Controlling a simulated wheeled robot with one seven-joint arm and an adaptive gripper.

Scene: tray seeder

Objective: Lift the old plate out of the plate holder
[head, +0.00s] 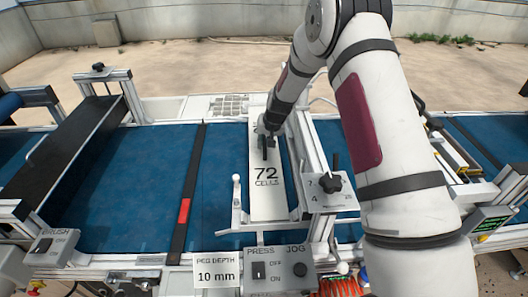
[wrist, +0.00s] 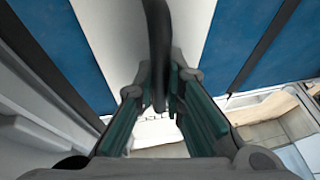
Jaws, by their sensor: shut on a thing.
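The old plate (head: 268,205) is a long white plate marked "72 CELLS", running away from me across the blue belt in the head view. A dark upright handle (wrist: 158,45) stands on it. My gripper (head: 268,143) is over the plate's middle, shut on this handle. In the wrist view my gripper's green-padded fingers (wrist: 160,105) stand on both sides of the handle. The white plate holder (head: 262,228) shows as a frame at the plate's near end and right side. I cannot tell whether the plate touches it. My arm and gripper hide part of the plate's far half.
A black-knobbed bracket (head: 330,183) stands close to the plate's right. A white post (head: 237,190) rises at its left. Control boxes (head: 280,268) and a "10 mm" peg depth sign (head: 217,275) line the near edge. The blue belt (head: 150,190) at left is clear.

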